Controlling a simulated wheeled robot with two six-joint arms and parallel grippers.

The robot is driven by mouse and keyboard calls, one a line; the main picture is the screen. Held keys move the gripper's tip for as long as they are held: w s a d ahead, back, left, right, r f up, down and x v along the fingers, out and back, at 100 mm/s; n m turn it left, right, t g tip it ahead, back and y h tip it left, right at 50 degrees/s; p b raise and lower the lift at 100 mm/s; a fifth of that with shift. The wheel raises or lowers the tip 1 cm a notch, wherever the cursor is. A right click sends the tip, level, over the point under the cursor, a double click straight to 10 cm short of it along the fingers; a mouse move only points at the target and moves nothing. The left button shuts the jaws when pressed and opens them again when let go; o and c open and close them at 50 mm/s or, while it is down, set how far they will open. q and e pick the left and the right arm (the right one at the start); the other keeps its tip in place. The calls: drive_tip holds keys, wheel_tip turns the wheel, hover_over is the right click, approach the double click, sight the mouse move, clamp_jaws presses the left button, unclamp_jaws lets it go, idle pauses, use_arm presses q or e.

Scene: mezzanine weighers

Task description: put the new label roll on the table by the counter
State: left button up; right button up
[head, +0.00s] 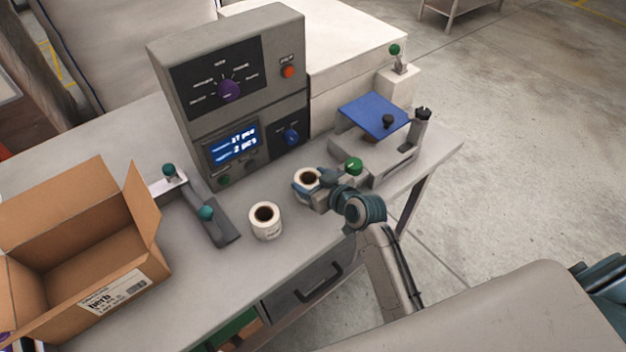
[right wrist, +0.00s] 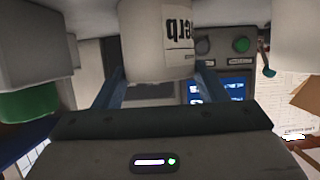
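Two white label rolls with brown cores show in the head view. One roll (head: 265,221) stands upright on the grey table (head: 205,290), in front of the counter (head: 240,90). The other roll (head: 306,178) is to its right, between the fingers of my right gripper (head: 310,188). In the right wrist view this held roll (right wrist: 155,35) shows black print, and the blue fingers (right wrist: 158,75) press against both its sides. I cannot tell whether it touches the table. My left gripper is not in view.
An open cardboard box (head: 65,255) stands at the left. A grey sealer-like tool with teal knobs (head: 218,228) lies beside it. A blue-topped device (head: 372,117) stands right of the held roll, with a green knob close to my gripper. A drawer (head: 310,290) is under the table edge.

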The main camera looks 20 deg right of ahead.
drive_tip(key=o, duration=0.4)
drive_tip(key=shift+s+r, duration=0.1)
drive_tip(key=shift+s, duration=0.1)
drive_tip(key=shift+c, duration=0.2)
drive_tip(key=shift+s+r, duration=0.1)
drive_tip(key=shift+s, duration=0.05)
drive_tip(key=shift+s+d, duration=0.15)
drive_tip(key=shift+s, duration=0.1)
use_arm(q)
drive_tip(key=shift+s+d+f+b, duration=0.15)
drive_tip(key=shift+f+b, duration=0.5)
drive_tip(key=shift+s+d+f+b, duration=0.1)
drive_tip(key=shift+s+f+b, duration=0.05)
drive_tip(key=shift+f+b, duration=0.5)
use_arm(e)
drive_tip(key=v, duration=1.1)
drive_tip(key=shift+s+r, duration=0.1)
